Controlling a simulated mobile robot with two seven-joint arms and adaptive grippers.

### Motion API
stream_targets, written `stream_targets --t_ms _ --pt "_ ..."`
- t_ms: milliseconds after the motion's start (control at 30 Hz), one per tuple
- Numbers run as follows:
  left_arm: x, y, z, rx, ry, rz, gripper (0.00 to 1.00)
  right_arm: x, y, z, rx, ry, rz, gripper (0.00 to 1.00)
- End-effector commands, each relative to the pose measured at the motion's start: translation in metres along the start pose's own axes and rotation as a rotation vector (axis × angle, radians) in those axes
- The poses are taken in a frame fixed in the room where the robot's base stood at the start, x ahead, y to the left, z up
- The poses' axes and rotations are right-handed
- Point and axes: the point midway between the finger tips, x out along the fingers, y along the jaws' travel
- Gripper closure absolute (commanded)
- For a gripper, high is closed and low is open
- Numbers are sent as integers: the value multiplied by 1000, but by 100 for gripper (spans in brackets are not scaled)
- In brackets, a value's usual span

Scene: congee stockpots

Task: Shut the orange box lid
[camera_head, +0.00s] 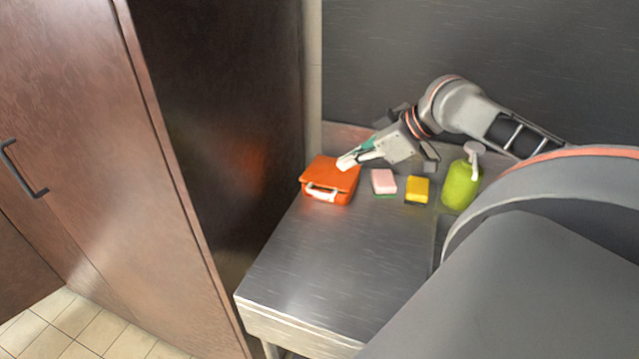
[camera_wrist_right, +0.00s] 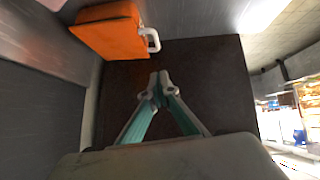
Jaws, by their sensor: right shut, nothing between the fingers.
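The orange box (camera_head: 331,180) sits at the far left end of the steel counter, with its white handle (camera_head: 321,192) facing the front. Its lid looks down flat on the box in the head view. My right gripper (camera_head: 346,162) is shut and empty, with its fingertips at the lid's right rear part; I cannot tell whether they touch it. In the right wrist view the box (camera_wrist_right: 108,30) is at the upper left, and the shut fingertips (camera_wrist_right: 159,78) are in the middle. My left gripper is not in view.
A pink sponge (camera_head: 384,181), a yellow sponge (camera_head: 417,189) and a green soap bottle (camera_head: 460,184) stand right of the box. A dark cabinet side (camera_head: 225,130) rises left of the counter. The counter's front (camera_head: 330,270) is clear.

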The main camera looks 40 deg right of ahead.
Motion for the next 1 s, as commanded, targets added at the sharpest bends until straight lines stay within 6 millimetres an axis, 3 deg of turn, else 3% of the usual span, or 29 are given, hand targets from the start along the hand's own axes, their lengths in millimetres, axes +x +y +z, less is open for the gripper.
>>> stream_targets --t_ms 200,533,600,1000 --pt "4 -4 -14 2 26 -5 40 35 0 0 -3 -1 -2 100" --pt "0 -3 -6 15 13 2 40 80 0 0 -5 -2 -1 100" --pt "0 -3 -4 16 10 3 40 89 0 8 1 -2 -2 100" --pt "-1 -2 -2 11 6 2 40 109 -1 28 -1 2 -2 100"
